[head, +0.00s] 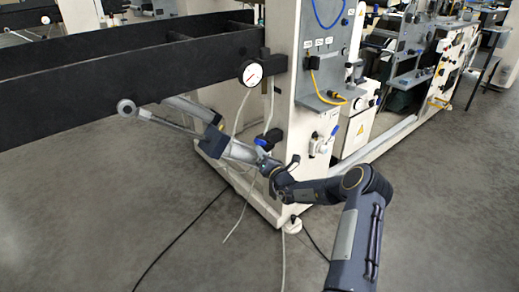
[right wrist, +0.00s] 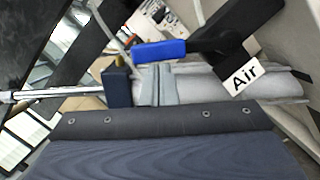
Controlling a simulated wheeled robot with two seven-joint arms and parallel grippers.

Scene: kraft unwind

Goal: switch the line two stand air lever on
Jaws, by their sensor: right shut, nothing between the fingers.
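The air lever has a blue handle (head: 264,141) on the near face of the cream machine stand, below a round gauge. In the right wrist view the blue handle (right wrist: 160,50) lies roughly across the picture, joined to a dark valve body beside a white label reading "Air" (right wrist: 241,76). My right gripper (head: 266,163) is shut and empty, just below the handle in the head view. In the right wrist view its fingertips (right wrist: 156,84) are close to the handle's lower edge; I cannot tell whether they touch it. My left gripper is not in view.
A round gauge (head: 252,73) hangs on a black beam (head: 130,68). A grey cylinder with a rod (head: 160,121) slants beneath the beam, behind my gripper. Another valve with a blue handle (head: 334,130) sits on the stand's right face. Hoses and cables trail onto the grey floor.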

